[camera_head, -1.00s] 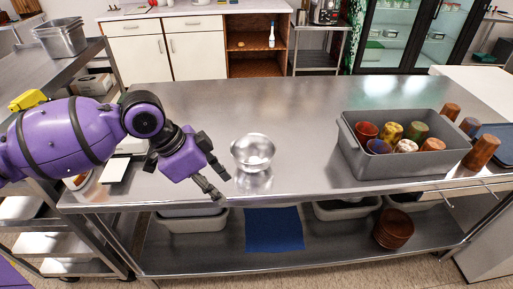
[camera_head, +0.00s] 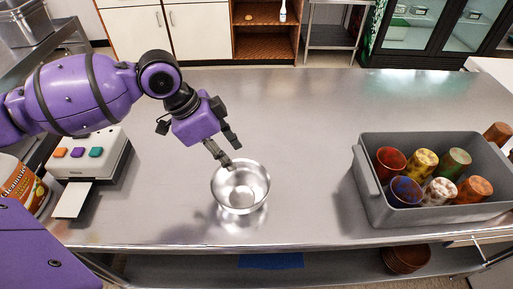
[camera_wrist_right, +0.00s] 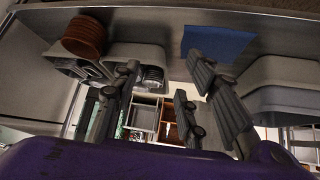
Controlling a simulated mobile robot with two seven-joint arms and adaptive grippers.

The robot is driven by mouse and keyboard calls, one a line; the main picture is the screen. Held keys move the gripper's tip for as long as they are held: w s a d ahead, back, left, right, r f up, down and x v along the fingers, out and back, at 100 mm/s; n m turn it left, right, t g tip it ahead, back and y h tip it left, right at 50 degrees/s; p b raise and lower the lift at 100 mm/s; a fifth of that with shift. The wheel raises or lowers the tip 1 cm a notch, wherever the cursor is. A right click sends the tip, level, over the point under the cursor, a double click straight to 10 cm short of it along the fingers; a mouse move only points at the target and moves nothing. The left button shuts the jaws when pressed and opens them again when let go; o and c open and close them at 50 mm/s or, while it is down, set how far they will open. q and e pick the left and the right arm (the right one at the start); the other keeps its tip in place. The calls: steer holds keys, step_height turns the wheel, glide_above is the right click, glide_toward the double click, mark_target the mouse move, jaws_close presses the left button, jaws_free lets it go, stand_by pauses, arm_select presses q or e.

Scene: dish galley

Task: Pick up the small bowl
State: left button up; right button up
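The small bowl (camera_head: 241,197), shiny metal, stands upright on the steel counter in the middle of the head view. It looks empty. My left gripper (camera_head: 231,152) is open, its fingers apart, just behind and above the bowl's rim. The nearer fingertip overlaps the rim's upper left in the picture; I cannot tell whether it touches. My right gripper (camera_wrist_right: 165,72) shows only in the right wrist view, open and with nothing between its fingers. The bowl is not seen in that view.
A grey bin (camera_head: 366,187) with several patterned cups stands on the right of the steel counter (camera_head: 310,110). A device with coloured buttons (camera_head: 105,155) and a labelled container (camera_head: 22,185) are at the left. Brown bowls (camera_head: 407,259) sit on the lower shelf.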

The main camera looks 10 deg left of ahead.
mark_target(243, 173)
arm_select(q)
steer(key=x, duration=0.4)
steer(key=shift+s+d+f, duration=0.15)
steer(key=shift+d+f, duration=0.1)
steer(key=shift+d, duration=0.15)
steer(key=shift+f, duration=0.25)
jaws_close()
steer(key=shift+r, duration=0.15)
arm_select(e)
steer(key=shift+w, duration=0.1)
